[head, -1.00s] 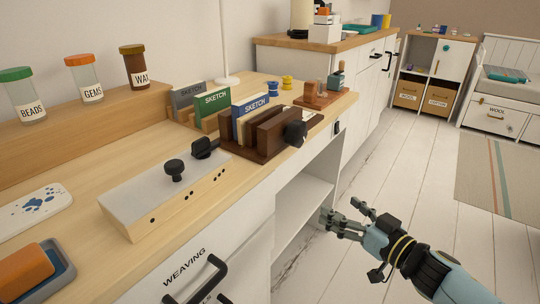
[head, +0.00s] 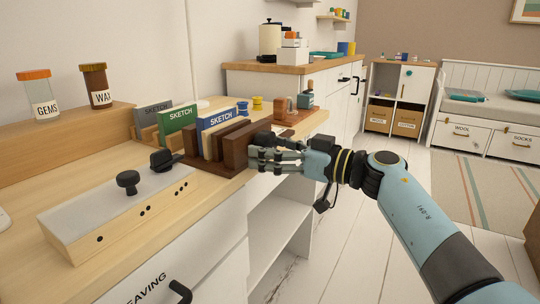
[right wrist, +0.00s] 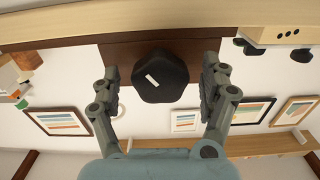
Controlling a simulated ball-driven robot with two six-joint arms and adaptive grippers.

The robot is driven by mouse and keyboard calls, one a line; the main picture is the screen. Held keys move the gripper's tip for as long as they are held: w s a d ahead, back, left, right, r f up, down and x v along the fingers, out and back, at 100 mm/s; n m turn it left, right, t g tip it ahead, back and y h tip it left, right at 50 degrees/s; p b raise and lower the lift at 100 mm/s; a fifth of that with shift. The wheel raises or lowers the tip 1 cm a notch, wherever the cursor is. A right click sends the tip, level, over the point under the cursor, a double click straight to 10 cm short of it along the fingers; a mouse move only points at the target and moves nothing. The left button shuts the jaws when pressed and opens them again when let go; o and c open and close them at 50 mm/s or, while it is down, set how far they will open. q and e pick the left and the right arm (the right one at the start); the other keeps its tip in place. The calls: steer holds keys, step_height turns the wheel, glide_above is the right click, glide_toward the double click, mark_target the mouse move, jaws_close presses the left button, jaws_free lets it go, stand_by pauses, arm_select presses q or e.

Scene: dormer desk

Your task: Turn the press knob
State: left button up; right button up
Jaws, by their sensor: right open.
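The dark wooden press (head: 240,147) stands at the front edge of the desk, with sketchbooks next to it. Its black press knob shows in the right wrist view (right wrist: 162,84), many-sided with a white mark on its face. My right gripper (head: 262,154) is at the press front, and its fingers largely hide the knob in the head view. In the right wrist view the two fingers stand open on either side of the knob, with a gap visible at each side. My left gripper is not in view.
A white-topped box (head: 120,209) with two black knobs lies left of the press. Green (head: 177,130) and blue sketchbooks stand behind. A wooden block with a teal-handled tool (head: 305,101) is at the desk's far end. An open shelf (head: 274,232) is below.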

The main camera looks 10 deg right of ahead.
steer(key=shift+w+a, duration=0.15)
steer(key=shift+a, duration=0.05)
steer(key=c, duration=1.2)
steer(key=shift+o, duration=0.2)
